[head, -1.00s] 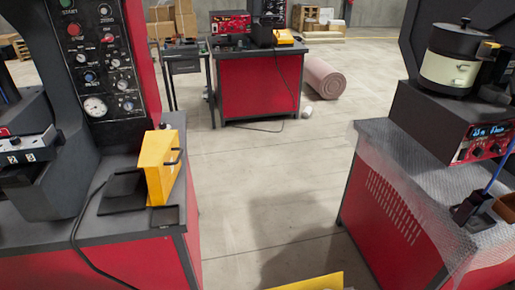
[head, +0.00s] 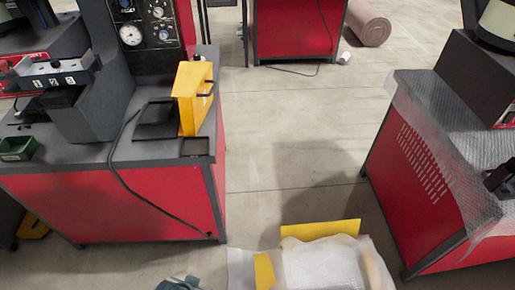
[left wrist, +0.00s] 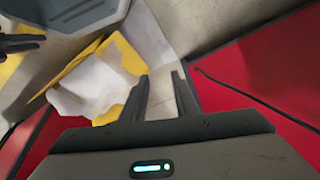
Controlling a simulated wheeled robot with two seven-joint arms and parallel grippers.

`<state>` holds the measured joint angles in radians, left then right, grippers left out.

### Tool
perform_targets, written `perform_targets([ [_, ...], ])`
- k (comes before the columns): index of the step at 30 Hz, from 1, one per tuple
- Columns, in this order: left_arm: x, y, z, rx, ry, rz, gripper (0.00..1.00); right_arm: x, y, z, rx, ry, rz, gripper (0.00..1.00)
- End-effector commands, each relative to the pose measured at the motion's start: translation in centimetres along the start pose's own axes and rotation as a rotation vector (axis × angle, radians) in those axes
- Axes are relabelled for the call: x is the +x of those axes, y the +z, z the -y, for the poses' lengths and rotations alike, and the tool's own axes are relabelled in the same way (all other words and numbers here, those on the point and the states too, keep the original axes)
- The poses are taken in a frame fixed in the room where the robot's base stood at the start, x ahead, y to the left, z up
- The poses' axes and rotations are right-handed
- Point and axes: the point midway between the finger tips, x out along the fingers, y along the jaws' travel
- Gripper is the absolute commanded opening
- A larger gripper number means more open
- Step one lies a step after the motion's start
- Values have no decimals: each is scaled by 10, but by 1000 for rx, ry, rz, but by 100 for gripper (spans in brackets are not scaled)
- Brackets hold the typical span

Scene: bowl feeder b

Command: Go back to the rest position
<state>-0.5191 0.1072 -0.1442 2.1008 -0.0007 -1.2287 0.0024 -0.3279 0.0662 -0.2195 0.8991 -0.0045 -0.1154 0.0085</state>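My left gripper (left wrist: 161,84) is in the left wrist view, its two dark fingers apart with nothing between them. Behind the fingers are bare floor and a red panel. A grey-teal part at the bottom edge of the head view seems to be mine, but I cannot tell which part. At the left edge of the left wrist view, dark finger-like shapes (left wrist: 20,40) may be my right gripper; its state is unclear. The head view shows neither gripper clearly.
A white, wrapped thing (head: 325,265) with yellow panels is low in front. The left red bench (head: 110,205) carries a yellow device (head: 191,97) and a green bin (head: 17,148). The right red bench (head: 410,165) has bubble wrap over it. Floor (head: 290,130) between them is clear.

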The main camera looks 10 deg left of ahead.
Motion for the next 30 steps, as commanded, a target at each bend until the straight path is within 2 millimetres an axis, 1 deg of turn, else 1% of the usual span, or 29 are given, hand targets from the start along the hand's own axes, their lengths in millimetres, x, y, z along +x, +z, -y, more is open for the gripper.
perform_targets([
  [1, 20, 6, -2, 1, 2, 3, 28, 0, 0, 0, 0, 0, 0, 31],
  [6, 85, 25, -8, 6, 11, -18, 28, 0, 0, 0, 0, 0, 0, 31],
  [8, 106, 34, -11, 8, 14, -25, 28, 0, 0, 0, 0, 0, 0, 31],
  [9, 120, 41, -13, 9, 17, -30, 28, 0, 0, 0, 0, 0, 0, 31],
  [11, 139, 52, -16, 11, 20, -37, 28, 0, 0, 0, 0, 0, -1, 31],
  [12, 151, 60, -18, 13, 22, -43, 28, 0, -1, 0, 0, 0, -1, 31],
  [15, 178, 82, -22, 16, 28, -55, 28, 0, -1, 0, 0, 0, -1, 31],
  [17, 193, 95, -24, 19, 31, -62, 28, 0, -1, 0, 0, 0, -1, 31],
  [18, 202, 105, -26, 21, 33, -67, 28, 0, -1, 0, 0, 0, -1, 31],
  [21, 220, 128, -30, 25, 38, -80, 28, 0, -1, 0, 0, 0, -1, 31],
  [24, 232, 149, -32, 29, 42, -90, 28, 0, -1, 0, 0, 0, -1, 31],
  [27, 240, 163, -33, 32, 45, -99, 28, 0, -1, 0, 0, 0, -1, 31],
  [30, 243, 172, -34, 33, 46, -104, 28, 0, -1, 0, 0, 0, -1, 31],
])
